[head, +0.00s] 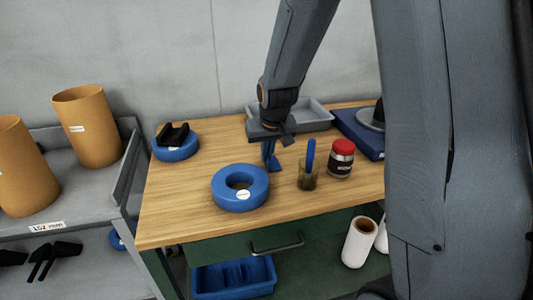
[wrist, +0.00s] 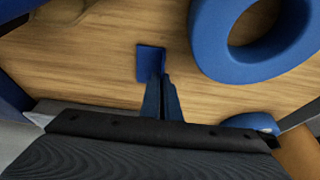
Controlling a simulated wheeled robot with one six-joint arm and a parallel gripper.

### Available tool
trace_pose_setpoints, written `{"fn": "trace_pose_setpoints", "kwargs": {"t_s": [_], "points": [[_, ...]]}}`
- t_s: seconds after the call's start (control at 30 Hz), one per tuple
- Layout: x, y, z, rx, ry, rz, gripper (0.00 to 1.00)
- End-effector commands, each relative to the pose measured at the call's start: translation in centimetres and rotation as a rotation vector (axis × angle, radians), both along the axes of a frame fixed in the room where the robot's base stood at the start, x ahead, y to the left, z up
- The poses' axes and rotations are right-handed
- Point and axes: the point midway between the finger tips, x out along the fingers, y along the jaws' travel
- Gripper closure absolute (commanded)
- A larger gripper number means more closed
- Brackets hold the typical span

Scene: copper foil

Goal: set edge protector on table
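A small blue angled piece, seemingly the edge protector (head: 272,164), is at the tips of my gripper (head: 269,148) over the middle of the wooden table (head: 200,222). In the wrist view, the blue piece (wrist: 150,61) shows as a flat plate just beyond my gripper's fingers (wrist: 161,82), which are close together on its near edge. I cannot tell whether its lower end touches the tabletop. A large blue ring (head: 240,200) with a white label lies beside it, and shows at the upper right of the wrist view (wrist: 212,55).
A cup with a blue-handled tool (head: 308,178) and a red-lidded jar (head: 342,158) stand right of my gripper. Behind are a grey tray (head: 313,116) and another blue ring (head: 177,150) bearing a black piece. The table's front left is clear.

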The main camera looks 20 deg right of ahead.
Motion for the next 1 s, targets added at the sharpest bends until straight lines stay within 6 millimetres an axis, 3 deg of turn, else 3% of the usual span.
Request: {"fn": "trace_pose_setpoints", "kwargs": {"t_s": [0.1, 0.23, 0.67, 1.0], "points": [[0.0, 0.0, -0.3, 0.000, 0.000, 0.000, 1.00], [0.0, 0.0, -0.3, 0.000, 0.000, 0.000, 0.79], [-0.1, 0.0, 0.6, 0.000, -0.003, 0.001, 0.79], [-2.1, 0.0, 5.6, -0.001, -0.006, 0.002, 0.79]]}}
